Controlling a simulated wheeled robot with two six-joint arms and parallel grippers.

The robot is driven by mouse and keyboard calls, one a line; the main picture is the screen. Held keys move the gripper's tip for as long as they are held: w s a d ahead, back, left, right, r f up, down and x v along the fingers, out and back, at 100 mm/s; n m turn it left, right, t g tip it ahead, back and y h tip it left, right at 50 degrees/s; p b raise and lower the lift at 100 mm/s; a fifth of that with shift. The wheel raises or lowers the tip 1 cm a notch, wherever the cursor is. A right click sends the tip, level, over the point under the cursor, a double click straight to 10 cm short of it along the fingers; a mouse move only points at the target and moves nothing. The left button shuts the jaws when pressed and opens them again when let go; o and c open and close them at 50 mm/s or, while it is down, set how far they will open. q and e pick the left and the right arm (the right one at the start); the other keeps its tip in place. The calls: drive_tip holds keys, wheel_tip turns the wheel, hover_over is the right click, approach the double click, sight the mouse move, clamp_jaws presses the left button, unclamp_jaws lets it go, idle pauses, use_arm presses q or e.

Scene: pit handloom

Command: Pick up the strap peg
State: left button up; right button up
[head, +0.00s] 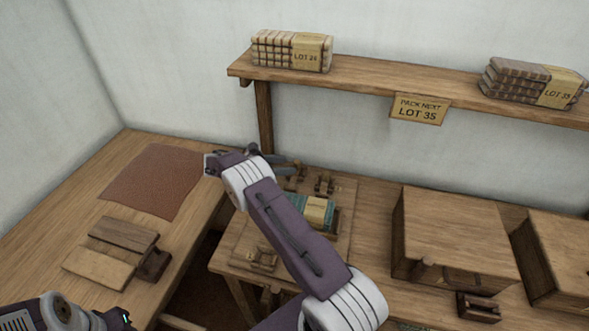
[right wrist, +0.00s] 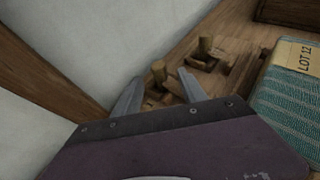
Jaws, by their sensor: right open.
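Two small wooden pegs stand upright in low wooden holders at the back of the bench. In the right wrist view, the nearer peg (right wrist: 158,70) shows between my open fingertips, and the other peg (right wrist: 205,46) stands farther back to the right. I cannot tell which is the strap peg. My right gripper (right wrist: 161,76) is open and empty; whether it touches the near peg is unclear. In the head view, my right gripper (head: 288,164) reaches over the back of the bench, partly hidden by its wrist. Only part of my left arm shows at the bottom left.
A teal cloth bundle (right wrist: 285,105) labelled LOT 12 lies right of the pegs. A wall and a wooden post (head: 264,115) are close by. A shelf (head: 370,77) holds bundles above. Wooden boxes (head: 450,235) stand right; a brown mat (head: 150,180) lies left.

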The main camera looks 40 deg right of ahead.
sight(297, 161)
drive_tip(key=shift+s+d+f, duration=0.15)
drive_tip(key=shift+s+d, duration=0.05)
drive_tip(key=shift+d, duration=0.4)
drive_tip(key=x, duration=0.4)
drive_tip(key=shift+w+d+f, duration=0.15)
drive_tip(key=shift+d+f, duration=0.1)
drive_tip(key=shift+f, duration=0.05)
drive_tip(key=shift+a, duration=0.1)
clamp_jaws()
drive_tip(key=shift+r, duration=0.2)
wheel_tip(297, 161, up, 4)
drive_tip(key=shift+r, duration=0.1)
drive_tip(key=s+d+r+p, duration=0.1)
drive_tip(key=s+d+r, duration=0.5)
drive_tip(key=s, duration=0.3)
drive_tip(key=shift+s+d+r, duration=0.15)
drive_tip(key=shift+d+r, duration=0.15)
drive_tip(key=shift+d, duration=0.3)
